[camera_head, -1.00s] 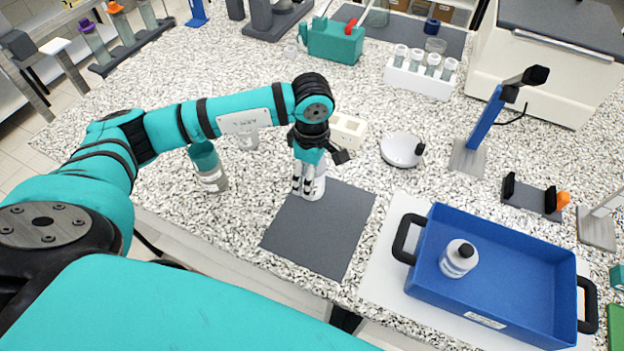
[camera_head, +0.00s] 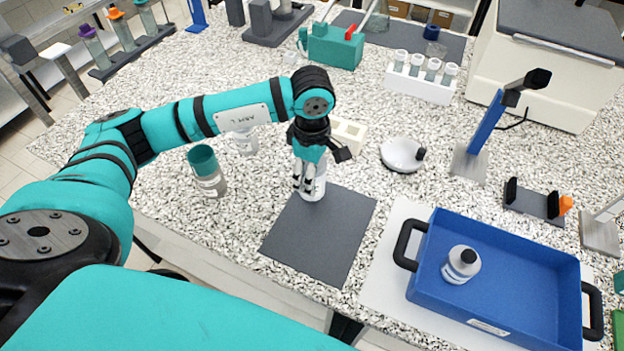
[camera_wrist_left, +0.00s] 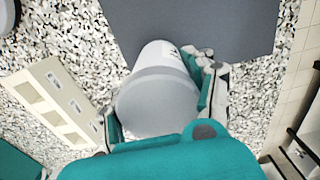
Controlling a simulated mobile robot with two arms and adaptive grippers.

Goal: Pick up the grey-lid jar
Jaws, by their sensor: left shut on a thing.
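The grey-lid jar (camera_head: 315,190) is a white jar at the far edge of the dark grey mat (camera_head: 318,240) in the head view. Its round grey lid (camera_wrist_left: 158,103) fills the middle of the left wrist view. My left gripper (camera_head: 308,182) is over the jar from above, with its fingers (camera_wrist_left: 160,100) shut on opposite sides of it. The jar looks upright. I cannot tell whether its base touches the surface. The gripper and wrist hide part of the jar. My right gripper is not in view.
A teal-lid jar (camera_head: 206,172) and a clear vessel (camera_head: 243,143) stand left of the gripper. A cream block with openings (camera_head: 348,135) is close behind it. The mat is clear in front.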

